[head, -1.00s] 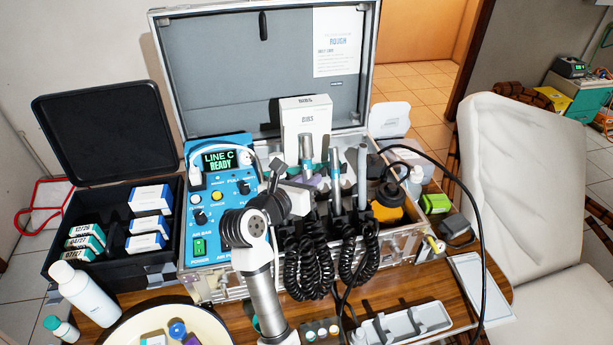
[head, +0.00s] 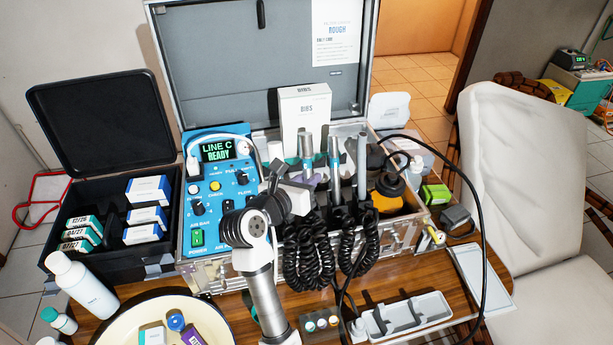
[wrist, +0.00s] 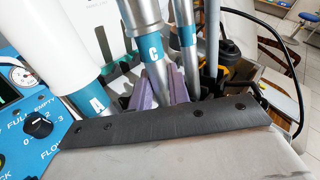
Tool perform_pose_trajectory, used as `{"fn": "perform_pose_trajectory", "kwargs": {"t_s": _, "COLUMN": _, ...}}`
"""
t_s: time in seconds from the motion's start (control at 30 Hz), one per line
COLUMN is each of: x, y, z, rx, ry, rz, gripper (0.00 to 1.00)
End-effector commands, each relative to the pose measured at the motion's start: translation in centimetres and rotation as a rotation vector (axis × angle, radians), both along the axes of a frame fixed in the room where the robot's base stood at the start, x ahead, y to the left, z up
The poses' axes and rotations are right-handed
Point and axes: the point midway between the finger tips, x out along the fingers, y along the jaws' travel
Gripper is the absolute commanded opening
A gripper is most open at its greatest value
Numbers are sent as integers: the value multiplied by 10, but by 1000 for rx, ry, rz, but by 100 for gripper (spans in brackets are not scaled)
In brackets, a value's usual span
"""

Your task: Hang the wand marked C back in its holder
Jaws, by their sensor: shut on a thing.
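The wand marked C (wrist: 154,52), silver with a teal band, stands roughly upright in the wrist view. In the head view my gripper (head: 312,182) is partly covered by my arm. Wand A (wrist: 92,98) is close at the left in the wrist view. Another teal-banded wand (wrist: 187,38) stands just right of C. C's lower end and its holder slot are hidden.
The control panel (head: 222,205) reads LINE C READY. Black coiled hoses (head: 300,255) hang in front of the case. A white box (head: 304,110) stands behind the wands. A yellow-and-black item (head: 388,195) sits right. A cream basin (head: 120,325) and grey tray (head: 410,318) are in front.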

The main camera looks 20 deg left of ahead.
Motion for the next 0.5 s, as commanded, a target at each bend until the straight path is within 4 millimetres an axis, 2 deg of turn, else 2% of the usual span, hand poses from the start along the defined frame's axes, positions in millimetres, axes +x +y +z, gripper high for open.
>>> {"fn": "perform_pose_trajectory", "kwargs": {"t_s": 0.4, "x": -2, "y": -1, "z": -6, "rx": 1, "ry": -2, "rz": 0, "gripper": 0}}
{"fn": "perform_pose_trajectory", "kwargs": {"t_s": 0.43, "x": -2, "y": -1, "z": -6, "rx": 1, "ry": -2, "rz": 0, "gripper": 22}}
{"fn": "perform_pose_trajectory", "kwargs": {"t_s": 0.5, "x": -2, "y": -1, "z": -6, "rx": 1, "ry": -1, "rz": 0, "gripper": 31}}
